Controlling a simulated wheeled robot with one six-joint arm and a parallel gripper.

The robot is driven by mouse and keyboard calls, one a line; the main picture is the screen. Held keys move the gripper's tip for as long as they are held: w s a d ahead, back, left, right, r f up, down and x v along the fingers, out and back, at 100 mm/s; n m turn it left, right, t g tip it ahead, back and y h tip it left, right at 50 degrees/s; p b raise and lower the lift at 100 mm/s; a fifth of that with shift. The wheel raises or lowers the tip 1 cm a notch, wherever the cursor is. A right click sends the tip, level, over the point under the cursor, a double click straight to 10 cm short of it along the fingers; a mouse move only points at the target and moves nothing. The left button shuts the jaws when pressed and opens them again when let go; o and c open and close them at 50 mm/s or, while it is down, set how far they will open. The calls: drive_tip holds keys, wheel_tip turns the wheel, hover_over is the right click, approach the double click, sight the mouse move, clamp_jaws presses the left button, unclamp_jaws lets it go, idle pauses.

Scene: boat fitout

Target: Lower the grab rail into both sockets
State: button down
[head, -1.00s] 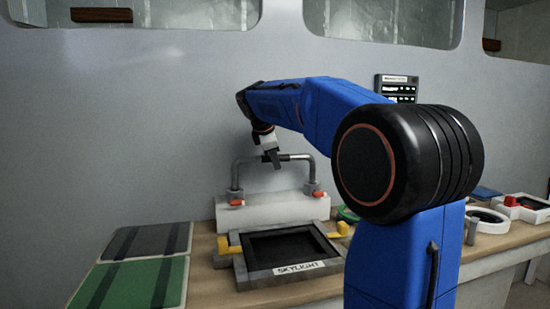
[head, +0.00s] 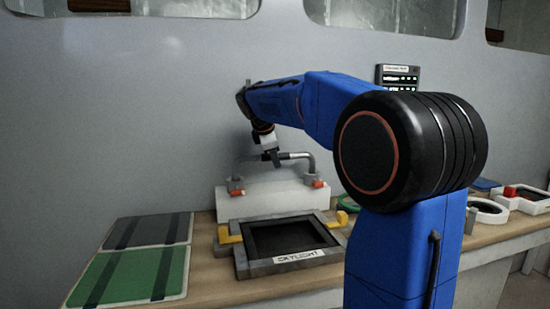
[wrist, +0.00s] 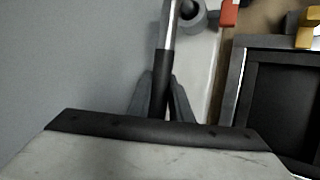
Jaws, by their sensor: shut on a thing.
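The grab rail (head: 300,156) is a grey U-shaped bar with a dark middle grip, its legs pointing down. My gripper (head: 273,160) is shut on the middle of the rail from above; the wrist view shows both fingers (wrist: 165,100) around the dark grip. The left socket (head: 236,183) and right socket (head: 315,178) stand on a white block (head: 270,202), each with a red lever. The rail's legs line up with the sockets and reach their tops; I cannot tell how deep they sit. One socket (wrist: 195,15) shows at the top of the wrist view, beside the rail.
In front stands a framed skylight (head: 290,238) with yellow latches (head: 343,218). Dark and green panels (head: 130,275) lie to the left. A grey wall rises behind. A small lit display (head: 398,76) hangs there. White fittings (head: 490,212) lie at right.

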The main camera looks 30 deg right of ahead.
idle(0.4)
drive_tip(key=c, duration=1.5)
unclamp_jaws()
drive_tip(key=shift+c, duration=0.2)
drive_tip(key=shift+r, duration=0.1)
drive_tip(key=v, duration=1.7)
drive_tip(key=shift+s+a, duration=0.1)
